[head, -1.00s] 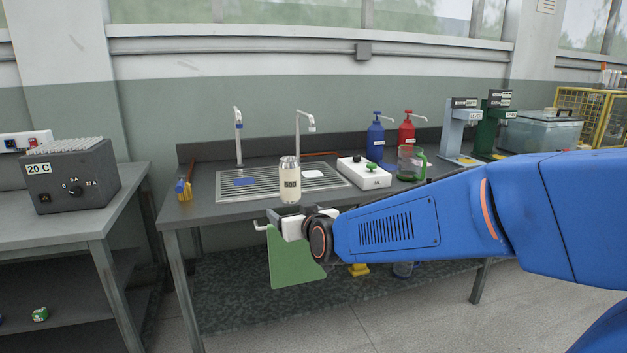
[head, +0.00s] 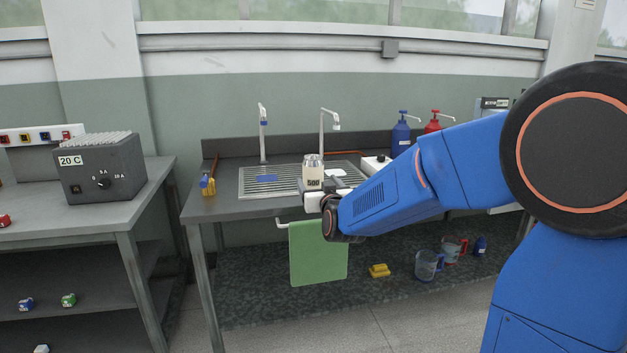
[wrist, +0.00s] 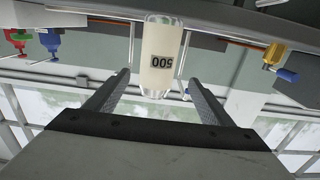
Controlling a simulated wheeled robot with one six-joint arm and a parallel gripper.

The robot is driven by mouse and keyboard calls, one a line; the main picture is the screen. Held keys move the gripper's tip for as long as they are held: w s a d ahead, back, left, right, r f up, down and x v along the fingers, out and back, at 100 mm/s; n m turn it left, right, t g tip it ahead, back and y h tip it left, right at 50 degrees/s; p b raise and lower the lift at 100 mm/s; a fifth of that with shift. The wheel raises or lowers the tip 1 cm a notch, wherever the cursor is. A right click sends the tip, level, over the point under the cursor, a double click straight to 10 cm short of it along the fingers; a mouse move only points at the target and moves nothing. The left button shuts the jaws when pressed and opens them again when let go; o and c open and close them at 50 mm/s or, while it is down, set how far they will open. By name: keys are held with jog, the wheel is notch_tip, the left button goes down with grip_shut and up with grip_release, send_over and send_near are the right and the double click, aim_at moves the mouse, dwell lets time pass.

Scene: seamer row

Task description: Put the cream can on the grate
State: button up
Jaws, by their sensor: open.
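The cream can (head: 313,173), a pale cylinder with a narrower grey top and a dark "500" label, stands upright at the bench's sink area. In the head view it overlaps the front part of the grate (head: 252,184); I cannot tell whether its base is on the grate or on the bench just in front. My gripper (head: 313,198) is at the bench's front edge, right at the can. In the upside-down wrist view, my open gripper (wrist: 160,80) has the can (wrist: 162,55) between and just beyond its fingertips, with gaps on both sides.
Two taps (head: 263,130) rise behind the grate. A blue and yellow item (head: 207,185) lies to its left, a white box (head: 374,164) to its right. Blue and red pump bottles (head: 400,138) stand farther right. A green cloth (head: 318,254) hangs below the bench's front edge.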

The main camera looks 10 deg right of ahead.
aim_at(314, 177)
jog(key=shift+w, duration=1.75)
jog(key=shift+w+d+f, duration=0.1)
jog(key=shift+w+d, duration=0.05)
jog(key=shift+w, duration=1.1)
jog(key=shift+w+d+f, duration=0.1)
jog(key=shift+w, duration=1.15)
jog(key=c, duration=1.2)
jog(key=shift+r, duration=0.1)
